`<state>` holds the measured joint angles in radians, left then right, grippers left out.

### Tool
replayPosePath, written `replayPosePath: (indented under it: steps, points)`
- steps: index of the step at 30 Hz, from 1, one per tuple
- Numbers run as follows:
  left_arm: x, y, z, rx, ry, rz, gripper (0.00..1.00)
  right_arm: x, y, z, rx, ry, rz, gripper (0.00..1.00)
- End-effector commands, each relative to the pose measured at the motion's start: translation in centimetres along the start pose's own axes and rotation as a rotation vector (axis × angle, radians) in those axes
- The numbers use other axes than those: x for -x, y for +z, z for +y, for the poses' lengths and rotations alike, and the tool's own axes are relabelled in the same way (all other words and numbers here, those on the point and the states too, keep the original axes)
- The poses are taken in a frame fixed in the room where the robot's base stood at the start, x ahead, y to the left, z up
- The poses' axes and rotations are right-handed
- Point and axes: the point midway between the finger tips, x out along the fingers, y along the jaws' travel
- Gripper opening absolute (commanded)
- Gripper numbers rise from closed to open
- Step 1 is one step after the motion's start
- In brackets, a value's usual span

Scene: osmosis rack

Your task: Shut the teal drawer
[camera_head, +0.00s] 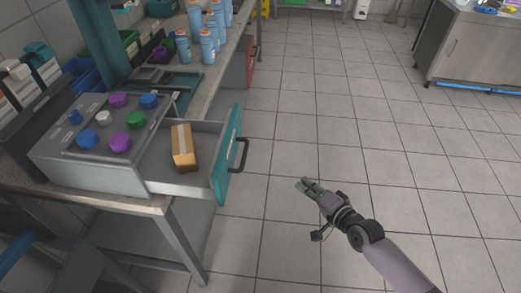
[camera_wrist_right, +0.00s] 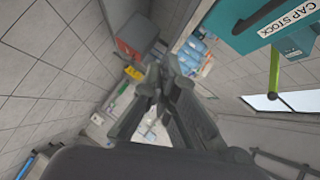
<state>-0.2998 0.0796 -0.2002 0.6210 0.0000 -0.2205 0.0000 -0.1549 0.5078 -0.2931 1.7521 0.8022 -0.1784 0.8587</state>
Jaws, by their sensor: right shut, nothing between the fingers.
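The teal drawer (camera_head: 228,152) stands pulled out from under the grey box with coloured knobs, its teal front with a dark handle (camera_head: 241,155) facing right. A brown cardboard box (camera_head: 184,147) lies inside it. My right gripper (camera_head: 304,185) is shut and empty, over the floor to the right of the drawer front, apart from it. In the right wrist view the closed fingers (camera_wrist_right: 160,88) show in the middle, and the teal drawer front (camera_wrist_right: 270,18) with a "CAP STOCK" label shows at the upper right. My left gripper is not in view.
The grey box (camera_head: 85,172) with several blue, purple, green and white knobs sits on the bench. Blue bottles (camera_head: 207,45) stand farther back on it. A red drawer (camera_head: 250,62) shows beyond. The tiled floor to the right is clear up to a steel cabinet (camera_head: 465,45).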

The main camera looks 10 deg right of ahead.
Motion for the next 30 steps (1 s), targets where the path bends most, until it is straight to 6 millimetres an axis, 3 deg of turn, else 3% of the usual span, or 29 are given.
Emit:
replayPosePath:
  steps: [1, 3, 6, 13, 24, 30]
  points:
    - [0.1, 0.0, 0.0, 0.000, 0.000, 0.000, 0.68, 0.3, -0.1, -3.3, -0.046, -0.061, -0.016, 0.00]
    - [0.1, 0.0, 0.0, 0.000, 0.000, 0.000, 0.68, 0.8, -0.1, -6.5, -0.106, -0.119, -0.037, 0.00]
    - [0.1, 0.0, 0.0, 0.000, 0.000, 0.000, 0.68, 1.3, 0.1, -8.9, -0.155, -0.163, -0.058, 0.00]
    - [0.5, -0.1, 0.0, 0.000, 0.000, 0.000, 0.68, -0.8, 0.1, -10.1, -0.171, -0.177, -0.061, 0.00]
    - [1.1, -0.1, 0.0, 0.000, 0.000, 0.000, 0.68, -8.5, 0.5, -11.4, -0.166, -0.175, -0.061, 0.00]
    - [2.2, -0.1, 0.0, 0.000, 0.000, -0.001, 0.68, -10.3, 2.5, -12.1, -0.169, -0.173, -0.061, 0.00]
